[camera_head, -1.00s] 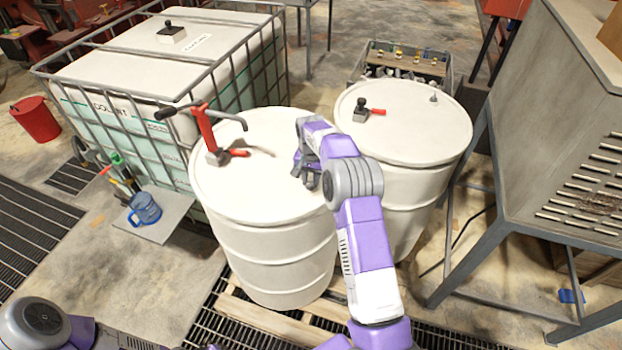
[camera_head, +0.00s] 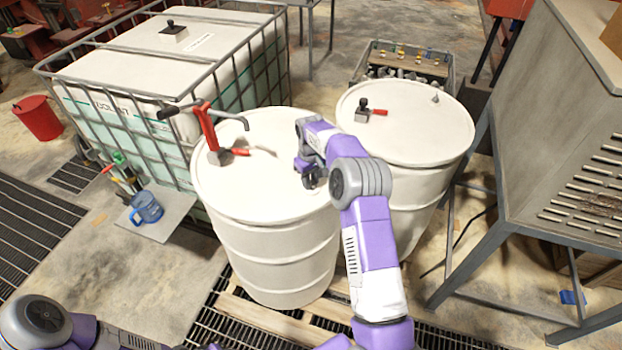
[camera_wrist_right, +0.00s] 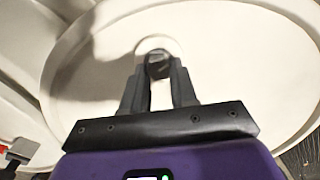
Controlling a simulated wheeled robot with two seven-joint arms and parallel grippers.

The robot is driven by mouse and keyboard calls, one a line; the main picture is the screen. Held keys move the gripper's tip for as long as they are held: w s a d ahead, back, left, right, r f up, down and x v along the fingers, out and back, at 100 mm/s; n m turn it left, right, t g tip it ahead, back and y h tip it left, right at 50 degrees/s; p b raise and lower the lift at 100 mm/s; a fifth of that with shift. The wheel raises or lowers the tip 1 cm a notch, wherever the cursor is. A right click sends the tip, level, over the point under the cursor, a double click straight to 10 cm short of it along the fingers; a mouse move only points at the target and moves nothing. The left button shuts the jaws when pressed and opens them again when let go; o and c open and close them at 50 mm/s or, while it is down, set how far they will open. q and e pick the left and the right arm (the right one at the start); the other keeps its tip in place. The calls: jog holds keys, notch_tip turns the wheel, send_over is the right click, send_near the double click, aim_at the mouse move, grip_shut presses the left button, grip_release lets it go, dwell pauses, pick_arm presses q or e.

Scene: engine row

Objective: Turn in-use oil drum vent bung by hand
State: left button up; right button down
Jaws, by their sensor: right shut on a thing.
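The in-use oil drum (camera_head: 262,205) is the white drum on the left, with a red hand pump (camera_head: 207,130) on its lid. My right gripper (camera_head: 308,178) is over the right part of that lid. In the right wrist view, its two fingers (camera_wrist_right: 159,72) are shut on a small dark round vent bung (camera_wrist_right: 157,64) that stands on the white lid. In the head view the bung is hidden by the gripper. My left gripper is not in view; only part of my left arm shows at the lower left.
A second white drum (camera_head: 425,120) with a red-handled valve (camera_head: 372,112) stands close on the right. A caged tank (camera_head: 130,75) is behind on the left. A grey metal cabinet (camera_head: 560,130) stands at the right. A blue jug (camera_head: 146,207) sits on a board.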

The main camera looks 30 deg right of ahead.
jog(key=n, duration=0.4)
jog(key=shift+s+a+f+n, duration=0.2)
jog(key=shift+f+n, duration=0.15)
jog(key=shift+n, duration=0.05)
jog(key=n, duration=0.4)
jog(key=shift+a, duration=0.1)
jog(key=n, duration=0.5)
jog(key=shift+s+p, duration=0.15)
jog(key=shift+p, duration=0.2)
jog(key=n, duration=0.4)
jog(key=shift+s+a, duration=0.1)
jog(key=n+p, duration=0.1)
jog(key=n, duration=0.5)
jog(key=shift+s, duration=0.15)
jog(key=n, duration=0.5)
jog(key=shift+s+d+p, duration=0.1)
jog(key=shift+d+p, duration=0.1)
jog(key=shift+p, duration=0.2)
jog(key=n, duration=0.3)
jog(key=shift+p, duration=0.4)
jog(key=shift+d+n+p, duration=0.15)
jog(key=shift+n+p, duration=0.8)
jog(key=shift+n, duration=0.55)
